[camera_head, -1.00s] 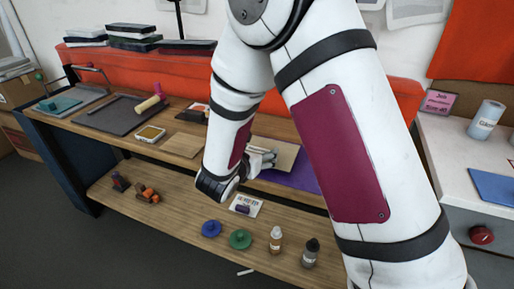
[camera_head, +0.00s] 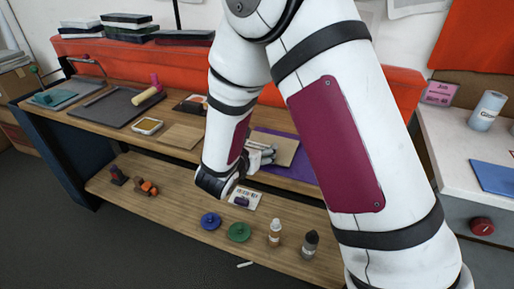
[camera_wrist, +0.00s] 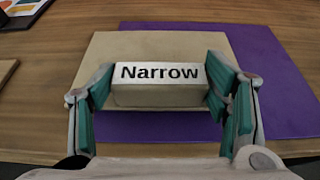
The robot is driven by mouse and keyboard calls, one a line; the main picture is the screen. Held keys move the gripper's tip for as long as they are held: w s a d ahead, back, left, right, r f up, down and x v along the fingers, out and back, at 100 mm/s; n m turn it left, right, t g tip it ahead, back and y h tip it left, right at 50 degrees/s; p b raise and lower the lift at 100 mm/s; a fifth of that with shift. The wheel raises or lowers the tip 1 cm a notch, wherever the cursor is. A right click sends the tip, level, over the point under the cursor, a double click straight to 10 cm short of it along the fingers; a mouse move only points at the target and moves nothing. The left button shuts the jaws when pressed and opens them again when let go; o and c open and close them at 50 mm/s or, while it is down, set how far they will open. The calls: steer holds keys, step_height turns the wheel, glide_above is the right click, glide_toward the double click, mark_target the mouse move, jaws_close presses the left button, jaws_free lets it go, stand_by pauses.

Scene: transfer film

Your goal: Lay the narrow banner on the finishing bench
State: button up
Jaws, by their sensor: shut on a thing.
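My gripper (camera_wrist: 160,90) is shut on a pale block labelled "Narrow" (camera_wrist: 160,72), with a teal pad on each side of it. I take this block to be the narrow banner. It is over a beige board (camera_wrist: 200,42) that lies on a purple mat (camera_wrist: 275,80); I cannot tell whether it touches the board. In the head view my gripper (camera_head: 262,155) is at the bench's upper surface, and my arm hides part of the mat (camera_head: 272,138). No visible label says which surface is the finishing bench.
The long wooden bench (camera_head: 85,122) also holds trays, a roller and a tan board (camera_head: 180,136). Its lower shelf (camera_head: 165,205) carries blue and green discs, bottles and a printed card. A pale counter (camera_head: 450,150) stands at the right with a white roll (camera_head: 487,108) and a blue sheet.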

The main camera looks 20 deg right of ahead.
steer(key=shift+f, duration=0.15)
steer(key=o, duration=1.4)
